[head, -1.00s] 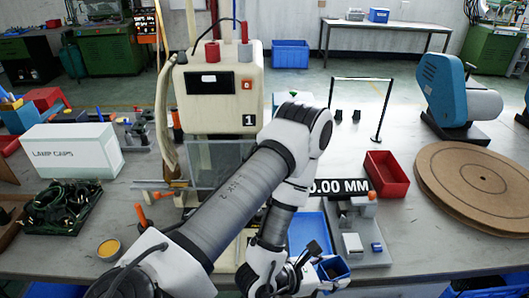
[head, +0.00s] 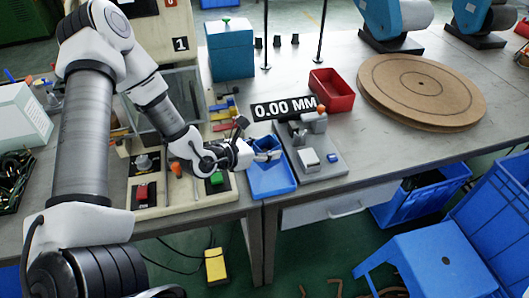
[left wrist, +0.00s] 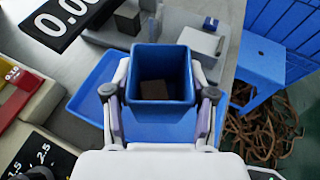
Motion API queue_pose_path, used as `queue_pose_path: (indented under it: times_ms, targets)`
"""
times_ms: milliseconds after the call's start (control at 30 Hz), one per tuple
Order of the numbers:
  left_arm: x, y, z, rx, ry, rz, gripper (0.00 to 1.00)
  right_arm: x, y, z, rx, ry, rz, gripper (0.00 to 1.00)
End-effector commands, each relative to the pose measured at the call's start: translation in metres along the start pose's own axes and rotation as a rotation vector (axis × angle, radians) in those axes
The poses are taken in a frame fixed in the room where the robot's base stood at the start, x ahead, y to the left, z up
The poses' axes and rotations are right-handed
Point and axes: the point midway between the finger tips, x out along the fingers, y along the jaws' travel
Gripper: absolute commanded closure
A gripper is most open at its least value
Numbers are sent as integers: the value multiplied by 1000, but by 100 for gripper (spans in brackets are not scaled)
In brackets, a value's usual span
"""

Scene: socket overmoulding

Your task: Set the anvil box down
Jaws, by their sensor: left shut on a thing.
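The anvil box is a small, deep blue open-topped box (left wrist: 160,53). In the left wrist view it sits between the two fingers of my left gripper (left wrist: 160,88), which is shut on it. A small brownish piece (left wrist: 157,92) shows inside its dark interior. In the head view my left gripper (head: 268,156) is above the shallow blue tray (head: 275,188) at the table's front. The tray also shows in the left wrist view (left wrist: 88,90), left of the box. I cannot tell whether box and tray touch. My right gripper is not in view.
A grey measuring fixture (head: 322,165) with a "0.00 MM" display (head: 283,107) stands right of the tray. A red bin (head: 331,90) and round brown board (head: 421,90) lie behind. A moulding machine stands left. A blue stool (head: 440,258) is on the floor.

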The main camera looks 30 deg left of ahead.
Motion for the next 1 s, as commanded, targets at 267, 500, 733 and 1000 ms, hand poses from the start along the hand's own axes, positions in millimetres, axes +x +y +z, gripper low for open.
queue_pose_path:
  times_ms: [267, 500, 733, 1000]
  targets:
    - [16, 14, -25, 3, 6, -2, 79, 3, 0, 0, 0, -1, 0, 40]
    - [20, 14, -32, 1, 0, -1, 79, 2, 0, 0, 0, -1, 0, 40]
    - [21, 14, -35, 0, 1, -2, 31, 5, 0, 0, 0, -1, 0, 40]
    - [21, 14, -35, 0, 1, -2, 20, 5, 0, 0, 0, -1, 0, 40]
